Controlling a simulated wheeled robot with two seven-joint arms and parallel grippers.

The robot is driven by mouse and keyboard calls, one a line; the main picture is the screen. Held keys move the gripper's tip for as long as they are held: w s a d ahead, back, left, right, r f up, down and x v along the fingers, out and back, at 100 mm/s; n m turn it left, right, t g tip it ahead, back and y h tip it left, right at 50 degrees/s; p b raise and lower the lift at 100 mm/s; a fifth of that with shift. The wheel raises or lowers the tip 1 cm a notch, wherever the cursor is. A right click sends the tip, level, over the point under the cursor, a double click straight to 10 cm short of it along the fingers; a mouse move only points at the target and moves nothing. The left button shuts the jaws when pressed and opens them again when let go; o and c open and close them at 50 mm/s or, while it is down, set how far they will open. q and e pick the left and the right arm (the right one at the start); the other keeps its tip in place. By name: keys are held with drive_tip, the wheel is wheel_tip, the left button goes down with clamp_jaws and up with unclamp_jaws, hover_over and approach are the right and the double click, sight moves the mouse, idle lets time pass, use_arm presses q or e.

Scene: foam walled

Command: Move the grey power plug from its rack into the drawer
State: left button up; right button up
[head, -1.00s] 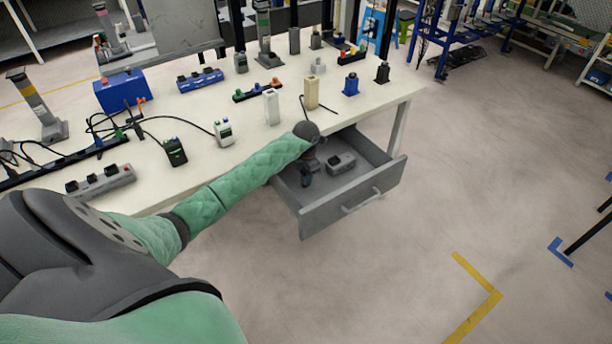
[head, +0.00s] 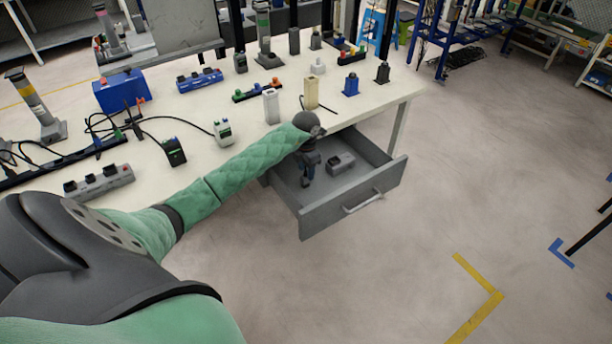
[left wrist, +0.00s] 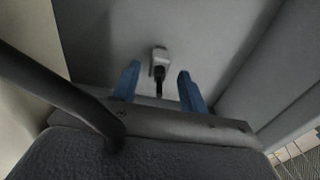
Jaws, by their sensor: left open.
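The grey drawer (head: 352,205) stands pulled out below the table top. My left gripper (head: 306,178) reaches down into it with blue fingertips, open and empty. In the left wrist view, a small grey plug-like piece (left wrist: 160,58) with a black end lies on the drawer floor, ahead of and between the spread fingers (left wrist: 158,90), apart from both. In the head view, a grey block with a dark top (head: 341,162) lies in the drawer just right of the gripper; I cannot tell whether it is the same piece. The plug's rack cannot be singled out. My right gripper is out of view.
The table (head: 190,105) carries several adapters and sockets, a cream holder (head: 311,92) and a white holder (head: 271,106) near the drawer side, and loose black cables. A grey power strip (head: 99,182) lies at the left edge. The floor (head: 480,180) right of the drawer is clear.

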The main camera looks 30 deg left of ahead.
use_arm(q)
wheel_tip(320, 180, up, 4)
drive_tip(key=shift+r+b, duration=0.1)
drive_tip(key=shift+b, duration=0.5)
wheel_tip(320, 180, up, 3)
drive_tip(key=shift+r+b, duration=0.2)
drive_tip(key=shift+b, duration=0.2)
drive_tip(key=shift+r, duration=0.5)
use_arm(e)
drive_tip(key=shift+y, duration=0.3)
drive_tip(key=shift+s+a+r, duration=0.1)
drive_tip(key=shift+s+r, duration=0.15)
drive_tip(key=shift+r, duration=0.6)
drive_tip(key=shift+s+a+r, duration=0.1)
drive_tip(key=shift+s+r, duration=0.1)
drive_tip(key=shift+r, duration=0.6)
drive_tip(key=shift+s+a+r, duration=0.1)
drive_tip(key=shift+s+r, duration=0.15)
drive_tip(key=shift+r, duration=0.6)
